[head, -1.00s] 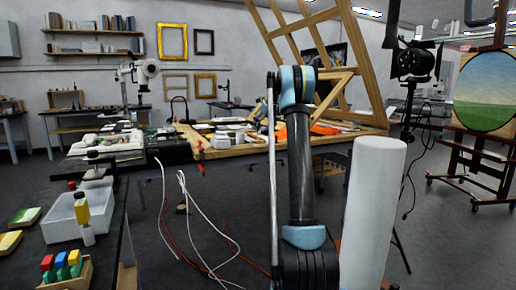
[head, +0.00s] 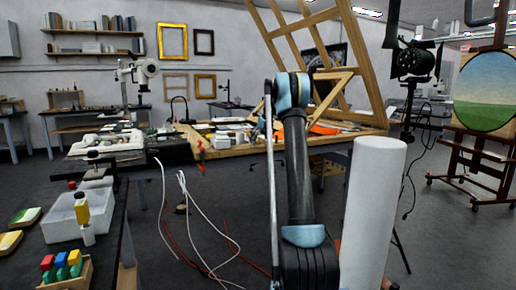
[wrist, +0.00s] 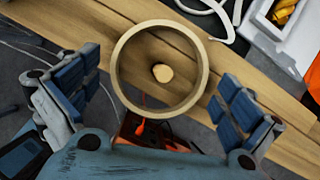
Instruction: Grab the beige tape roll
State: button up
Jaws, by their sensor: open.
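The beige tape roll (wrist: 204,72) shows in the wrist view as a ring lying on the wooden board, near the upper middle of the picture. I see wood and a small pale round spot through its hole. My gripper (wrist: 160,75) is open, with one blue-padded finger to the left of the roll and the other to its lower right. Neither finger appears to touch it. I cannot tell the height between the fingers and the roll. In the head view my arm hides most of the gripper, and I cannot make out the roll.
The wooden board (wrist: 285,135) runs diagonally under the roll. A white tray (wrist: 262,18) with a yellow thing and an orange object (wrist: 312,80) lie to the right. A white strap-like item (wrist: 215,12) is above the roll. A red-orange object (wrist: 140,128) sits below it.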

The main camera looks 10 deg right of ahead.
jog(key=shift+c, duration=0.2)
jog(key=c, duration=0.8)
jog(key=shift+o, duration=0.2)
